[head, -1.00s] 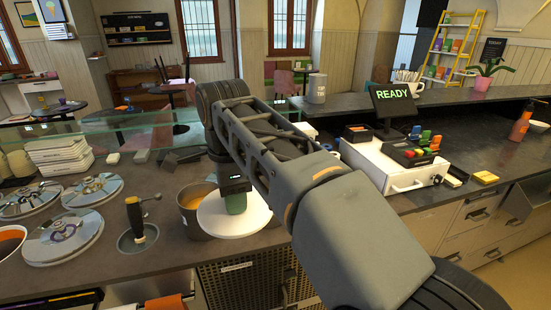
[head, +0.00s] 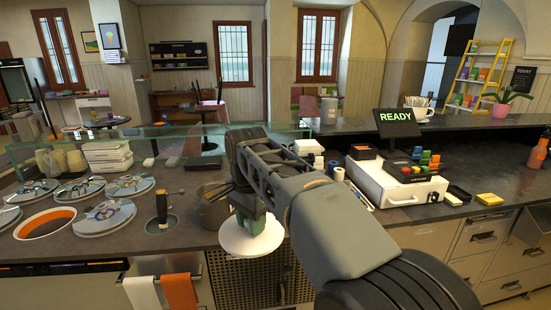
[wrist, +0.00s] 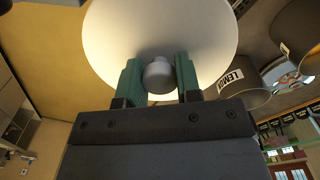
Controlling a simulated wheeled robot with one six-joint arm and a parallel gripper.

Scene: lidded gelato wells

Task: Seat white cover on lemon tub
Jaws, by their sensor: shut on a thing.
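The white cover (head: 250,240) is a round disc, held roughly level at the counter's front edge. My gripper (head: 250,219) is above it; in the wrist view, its green fingers (wrist: 158,80) are shut on the cover's grey knob (wrist: 159,77). A dark metal tub (head: 212,208) stands on the counter just left of and behind the cover, partly hidden by my arm. In the wrist view, a tub whose label appears to read LEMON (wrist: 245,88) is right of the cover, partly hidden by it. The cover is not seen resting on any tub.
Metal lids (head: 106,217) and an open well with orange contents (head: 47,222) are at left. A black-handled tool (head: 162,207) stands left of the tub. A register (head: 395,182) is at right. Towels (head: 181,291) hang below the counter edge.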

